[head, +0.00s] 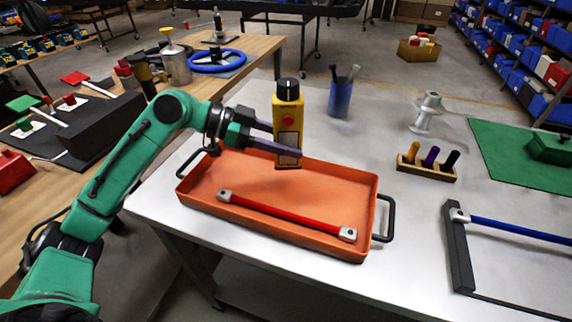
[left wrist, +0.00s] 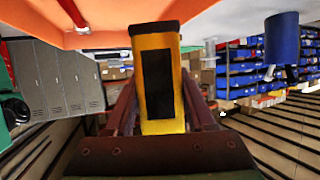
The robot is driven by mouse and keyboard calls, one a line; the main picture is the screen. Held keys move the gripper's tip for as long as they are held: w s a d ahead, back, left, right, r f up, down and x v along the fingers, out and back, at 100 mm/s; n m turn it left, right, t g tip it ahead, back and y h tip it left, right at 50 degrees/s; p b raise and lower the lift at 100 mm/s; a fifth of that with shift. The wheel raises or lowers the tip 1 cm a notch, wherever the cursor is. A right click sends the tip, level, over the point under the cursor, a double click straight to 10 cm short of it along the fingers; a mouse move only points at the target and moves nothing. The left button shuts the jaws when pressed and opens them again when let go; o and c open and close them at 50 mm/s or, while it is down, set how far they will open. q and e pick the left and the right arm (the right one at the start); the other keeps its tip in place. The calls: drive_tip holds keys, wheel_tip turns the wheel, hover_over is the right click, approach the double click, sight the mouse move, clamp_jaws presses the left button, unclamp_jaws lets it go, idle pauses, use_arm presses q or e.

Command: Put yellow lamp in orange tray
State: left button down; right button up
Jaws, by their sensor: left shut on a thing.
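The yellow lamp (head: 287,138) has a black top and a red round button. It is upright in the head view, at the far edge of the orange tray (head: 228,207). My left gripper (head: 285,146) is shut on the lamp from the left side. The lamp (left wrist: 160,80) also shows between the fingers in the left wrist view. The lamp's lower end appears over the tray's far part; I cannot tell whether it touches the tray. A red bar (head: 285,215) with grey ends lies in the tray. My right gripper is not in view.
A blue cup (head: 340,99) with tools stands behind the tray. A grey spool (head: 426,113) and a wooden holder with coloured pegs (head: 427,170) are to the right. A black frame with a blue bar (head: 520,229) is at the far right. The table front is clear.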

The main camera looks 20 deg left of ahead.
sight(286, 162)
use_arm(q)
drive_tip(key=f, duration=0.5)
drive_tip(key=shift+a+f, duration=0.25)
drive_tip(key=shift+f, duration=0.25)
drive_tip(key=shift+c, duration=1.2)
unclamp_jaws()
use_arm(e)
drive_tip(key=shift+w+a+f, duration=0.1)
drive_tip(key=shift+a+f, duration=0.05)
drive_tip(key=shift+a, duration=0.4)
use_arm(q)
drive_tip(key=shift+r, duration=0.15)
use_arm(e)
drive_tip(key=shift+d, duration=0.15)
